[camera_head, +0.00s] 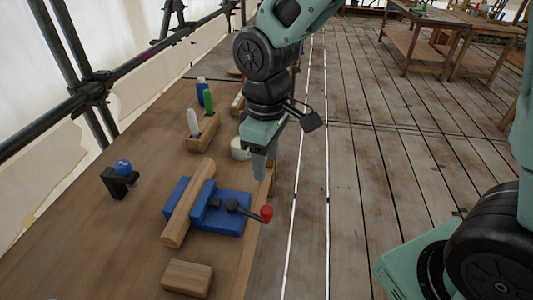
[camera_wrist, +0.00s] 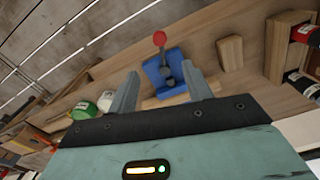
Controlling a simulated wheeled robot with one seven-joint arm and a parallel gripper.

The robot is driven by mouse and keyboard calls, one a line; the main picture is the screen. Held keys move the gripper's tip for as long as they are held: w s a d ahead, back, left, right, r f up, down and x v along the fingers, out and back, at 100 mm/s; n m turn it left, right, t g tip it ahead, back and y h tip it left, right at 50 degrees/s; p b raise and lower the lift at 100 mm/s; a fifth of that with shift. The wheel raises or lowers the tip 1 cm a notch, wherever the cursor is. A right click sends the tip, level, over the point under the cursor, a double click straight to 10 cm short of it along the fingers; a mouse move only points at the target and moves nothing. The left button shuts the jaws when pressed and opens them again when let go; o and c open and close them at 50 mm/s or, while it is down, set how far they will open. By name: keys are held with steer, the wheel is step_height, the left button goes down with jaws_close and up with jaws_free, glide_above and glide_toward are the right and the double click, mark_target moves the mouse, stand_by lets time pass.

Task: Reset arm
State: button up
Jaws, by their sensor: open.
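My gripper (camera_head: 259,163) hangs from my arm above the right edge of the workbench, fingers pointing down. In the wrist view my gripper (camera_wrist: 162,88) has its two fingers spread, with nothing held between them. A blue clamp (camera_head: 233,217) with a dark lever and red knob (camera_head: 267,213) sits on the bench, nearer the camera than my gripper. A round wooden bar (camera_head: 186,205) lies across the clamp. The clamp (camera_wrist: 157,73) and its red knob (camera_wrist: 159,39) also show in the wrist view, beyond the fingers.
The workbench (camera_head: 110,235) also holds a wooden block (camera_head: 187,278), a black piece with a blue knob (camera_head: 122,168), a wooden holder (camera_head: 202,133) with a white marker, a green bottle (camera_head: 208,101) and a white round container (camera_head: 240,148). Open plank floor (camera_head: 360,190) lies to the right.

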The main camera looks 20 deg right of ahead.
steer(key=shift+r, duration=0.4)
steer(key=s+a+r+m, duration=0.1)
steer(key=s+a, duration=0.1)
steer(key=s, duration=1.4)
steer(key=shift+r+y, duration=0.3)
steer(key=shift+r, duration=0.1)
